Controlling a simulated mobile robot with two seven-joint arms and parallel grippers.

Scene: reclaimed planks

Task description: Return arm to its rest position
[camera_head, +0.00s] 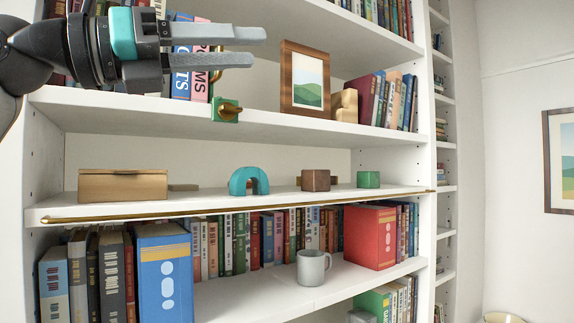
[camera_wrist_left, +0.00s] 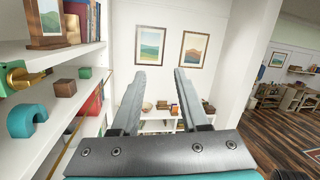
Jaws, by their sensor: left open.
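My left gripper (camera_head: 258,48) comes in from the upper left in the head view, in front of the upper shelf. Its two grey fingers are parallel, apart and point right, with nothing between them. In the left wrist view the fingers (camera_wrist_left: 162,92) are also spread and empty, with the far wall seen between them. The left arm is raised beside the bookcase. The right gripper does not show in either view.
A white bookcase (camera_head: 270,211) fills the head view. A green block with a brass knob (camera_head: 228,110) is at the upper shelf's edge, just below the fingers. The middle shelf holds a wooden box (camera_head: 123,187), teal arch (camera_head: 238,180) and cubes. A mug (camera_head: 311,267) stands lower.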

